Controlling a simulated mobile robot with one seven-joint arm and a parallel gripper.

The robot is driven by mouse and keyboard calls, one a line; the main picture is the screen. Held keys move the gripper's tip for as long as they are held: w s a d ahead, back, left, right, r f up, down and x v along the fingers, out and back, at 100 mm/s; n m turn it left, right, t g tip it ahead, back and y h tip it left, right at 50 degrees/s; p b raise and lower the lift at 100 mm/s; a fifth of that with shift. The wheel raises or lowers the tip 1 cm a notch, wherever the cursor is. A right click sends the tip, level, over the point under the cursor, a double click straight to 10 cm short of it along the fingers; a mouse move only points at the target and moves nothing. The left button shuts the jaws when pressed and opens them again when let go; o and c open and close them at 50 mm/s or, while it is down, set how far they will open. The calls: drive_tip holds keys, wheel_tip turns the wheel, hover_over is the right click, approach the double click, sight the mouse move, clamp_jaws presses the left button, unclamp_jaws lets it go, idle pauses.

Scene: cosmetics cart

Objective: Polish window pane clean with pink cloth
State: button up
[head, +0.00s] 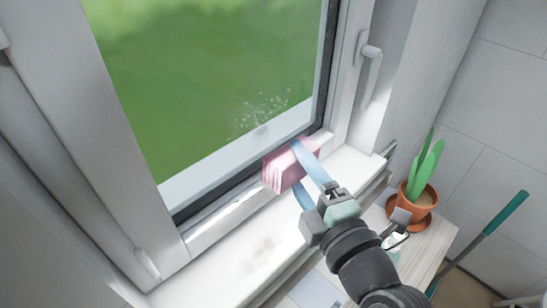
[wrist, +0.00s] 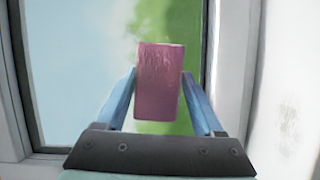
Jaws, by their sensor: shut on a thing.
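The pink cloth (head: 284,170) is a folded block held between the two blue fingers of my gripper (head: 302,174). In the wrist view the cloth (wrist: 159,82) stands between the fingertips of my gripper (wrist: 160,90), in front of the glass. The window pane (head: 200,80) shows green outside. A patch of whitish specks (head: 262,112) marks its lower right part, just above the cloth. The cloth is near the bottom right of the pane by the frame; I cannot tell whether it touches the glass. The pane also shows in the wrist view (wrist: 100,50).
The white sill (head: 235,240) runs below the window and has a faint greyish smudge. A window handle (head: 369,60) sits on the right frame. A potted plant (head: 420,180) stands on a wooden surface (head: 440,238) at right, near a teal-handled tool (head: 505,214).

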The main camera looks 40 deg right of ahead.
sight(285, 157)
drive_tip(key=shift+w+r+p, duration=0.2)
drive_tip(key=shift+w+p, duration=0.3)
drive_tip(key=shift+w, duration=0.2)
drive_tip(key=shift+w+a+p, duration=0.1)
drive_tip(key=shift+w+p, duration=0.45)
drive_tip(key=shift+w, duration=0.4)
drive_tip(key=shift+w+a+f+p, duration=0.1)
drive_tip(key=shift+w+p, duration=0.15)
drive_tip(key=shift+w, duration=0.3)
drive_tip(key=shift+w+a+f+p, duration=0.1)
drive_tip(key=shift+w+p, duration=0.15)
drive_tip(key=shift+w, duration=0.3)
drive_tip(key=shift+w+a, duration=0.15)
drive_tip(key=shift+w, duration=0.9)
